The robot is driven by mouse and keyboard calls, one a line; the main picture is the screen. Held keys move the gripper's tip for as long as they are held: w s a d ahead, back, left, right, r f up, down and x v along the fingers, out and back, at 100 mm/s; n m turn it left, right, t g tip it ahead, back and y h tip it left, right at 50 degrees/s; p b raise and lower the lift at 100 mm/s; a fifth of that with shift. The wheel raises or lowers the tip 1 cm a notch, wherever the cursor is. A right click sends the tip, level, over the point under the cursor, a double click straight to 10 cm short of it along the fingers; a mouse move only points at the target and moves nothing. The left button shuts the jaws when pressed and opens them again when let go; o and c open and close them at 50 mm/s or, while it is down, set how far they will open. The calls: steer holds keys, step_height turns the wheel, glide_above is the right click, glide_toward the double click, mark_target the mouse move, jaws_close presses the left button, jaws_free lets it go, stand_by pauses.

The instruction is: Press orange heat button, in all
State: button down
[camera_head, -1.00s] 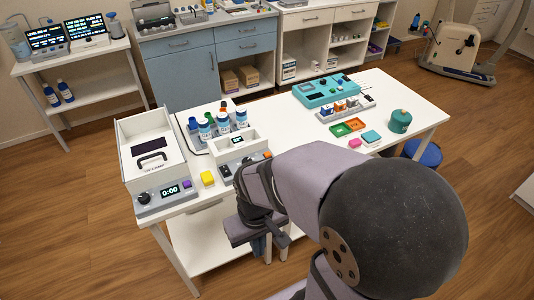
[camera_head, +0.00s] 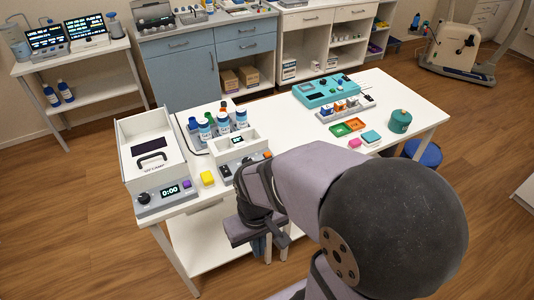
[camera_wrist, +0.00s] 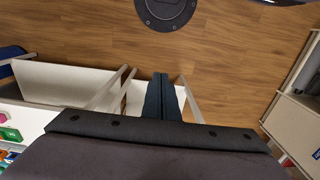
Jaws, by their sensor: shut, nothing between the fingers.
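A small white heater block device (camera_head: 250,143) stands on the white table, with a little display and a knob on its front panel. A small orange button (camera_head: 267,154) shows at the right end of that panel, just above my arm; the arm covers part of the view around it. My gripper (camera_head: 268,246) is low, in front of the table's near edge, apart from the device. Its dark blue fingers (camera_wrist: 160,80) are shut together with nothing between them in the wrist view. That view shows mostly floor, and the button is not in it.
Coloured trays (camera_head: 354,124), a teal unit (camera_head: 325,92) and a green pot (camera_head: 400,121) are at right.

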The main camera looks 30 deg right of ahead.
steer(key=s+d+m+g+y+p, duration=0.2)
steer(key=d+m+p, duration=0.3)
steer(key=d+p, duration=0.15)
steer(key=w+d+f+m+t+y+p, duration=0.1)
steer(key=w+d+m+t, duration=0.3)
steer(key=w, duration=0.5)
steer(key=w+d+m+t+y+p, duration=0.1)
steer(key=w+d+m, duration=0.1)
steer(key=w+m, duration=0.65)
steer(key=w+d+r+m+t+h, duration=0.1)
steer(key=w+d+r+m+t, duration=0.2)
steer(key=w, duration=0.5)
steer(key=w+d+r+m+t+h, duration=0.1)
steer(key=w+d+r+m+t, duration=0.2)
steer(key=w, duration=0.4)
steer(key=shift+w+d+r+m, duration=0.45)
steer(key=shift+r+m, duration=0.2)
steer(key=shift+r, duration=0.3)
steer(key=shift+f+b, duration=0.1)
steer(key=shift+b, duration=0.2)
